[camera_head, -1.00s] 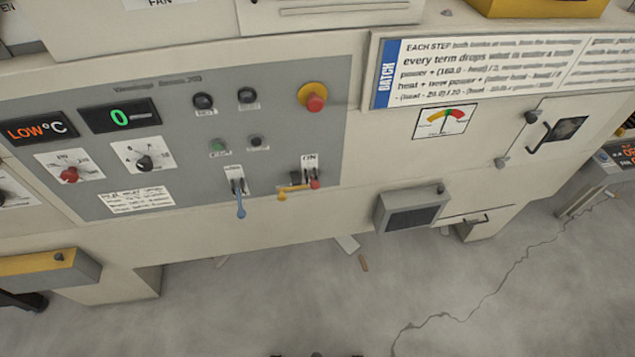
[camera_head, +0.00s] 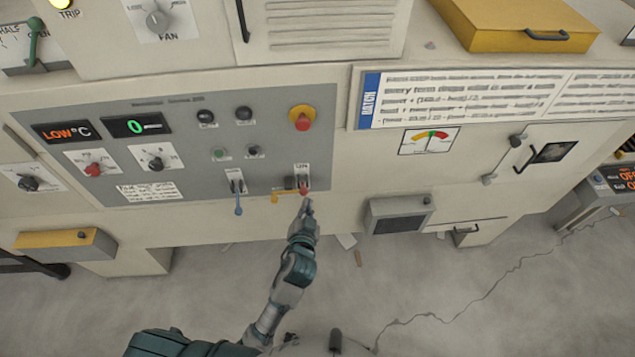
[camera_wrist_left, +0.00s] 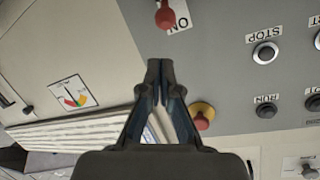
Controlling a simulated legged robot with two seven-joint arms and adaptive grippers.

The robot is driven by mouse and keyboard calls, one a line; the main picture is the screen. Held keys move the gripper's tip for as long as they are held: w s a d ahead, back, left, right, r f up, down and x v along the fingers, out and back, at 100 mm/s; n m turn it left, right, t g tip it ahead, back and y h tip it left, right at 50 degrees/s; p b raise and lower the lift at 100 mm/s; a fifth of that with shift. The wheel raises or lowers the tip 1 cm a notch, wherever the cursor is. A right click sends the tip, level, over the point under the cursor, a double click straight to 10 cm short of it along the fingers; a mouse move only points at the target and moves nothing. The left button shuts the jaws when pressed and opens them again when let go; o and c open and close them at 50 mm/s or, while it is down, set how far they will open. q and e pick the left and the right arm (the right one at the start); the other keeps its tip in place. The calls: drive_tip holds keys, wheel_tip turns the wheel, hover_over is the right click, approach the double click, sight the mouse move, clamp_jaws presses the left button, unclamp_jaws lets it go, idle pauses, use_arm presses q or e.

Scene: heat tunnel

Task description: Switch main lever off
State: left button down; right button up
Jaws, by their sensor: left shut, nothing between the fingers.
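A lever with a red knob (camera_head: 303,190) is on the grey control panel (camera_head: 120,100), at its lower right. In the left wrist view the red knob (camera_wrist_left: 165,16) is at the top, beside a label reading ON. My left gripper (camera_head: 308,204) is shut and empty, just below the red knob. In the left wrist view its fingertips (camera_wrist_left: 160,64) point at the knob with a visible gap. My right gripper is not in view.
A yellow handle (camera_head: 282,197) sits just left of the red-knobbed lever. A red stop button (camera_head: 302,121) on a yellow base is above. A grey box (camera_head: 398,215) juts out to the right. The floor in front is mostly clear.

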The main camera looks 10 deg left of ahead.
sight(306, 192)
use_arm(q)
drive_tip(key=r, duration=0.1)
drive_tip(key=d+r, duration=0.1)
drive_tip(key=r, duration=0.1)
drive_tip(key=shift+d+t, duration=0.15)
drive_tip(key=shift+t, duration=0.15)
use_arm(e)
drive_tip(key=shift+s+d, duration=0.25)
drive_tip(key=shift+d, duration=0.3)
use_arm(q)
drive_tip(key=a+p+x, duration=0.1)
drive_tip(key=p+x, duration=0.1)
drive_tip(key=x, duration=0.8)
drive_tip(key=s+f, duration=0.1)
drive_tip(key=s+a+f, duration=0.1)
drive_tip(key=f, duration=0.1)
drive_tip(key=shift+s+f, duration=0.1)
drive_tip(key=shift+s, duration=0.05)
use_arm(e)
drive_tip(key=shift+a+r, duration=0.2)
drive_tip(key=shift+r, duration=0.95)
